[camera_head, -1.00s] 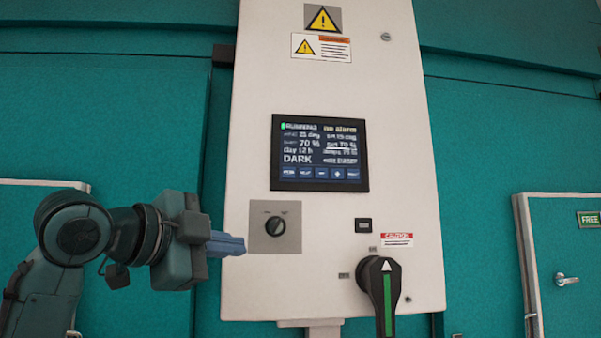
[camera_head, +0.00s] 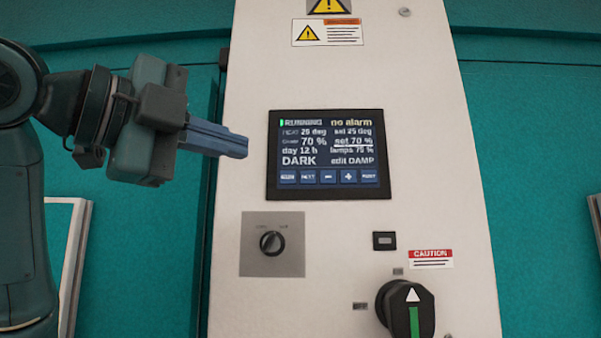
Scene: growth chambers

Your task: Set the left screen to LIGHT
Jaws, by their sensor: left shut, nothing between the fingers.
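The screen (camera_head: 328,155) is a dark panel on a white control cabinet (camera_head: 350,80). It reads RUNNING, no alarm, HEAT 25 deg, 70 %, day 12 h, DARK, set 25 deg, set 70 % underlined, lamps 75 % and edit DAMP. A row of blue buttons (camera_head: 328,177) runs along its bottom, with a minus and a plus among them; the small labels are hard to read. My left gripper (camera_head: 240,146) is shut and empty, left of the screen at about mid-height, its fingertips pointing right and apart from the screen in the picture. My right gripper is not in view.
Below the screen are a small black knob (camera_head: 271,243) on a grey plate, a small dark square (camera_head: 384,241) and a large black rotary handle (camera_head: 408,308) with a green stripe. Warning labels (camera_head: 327,32) are above. Teal walls (camera_head: 540,170) stand on both sides.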

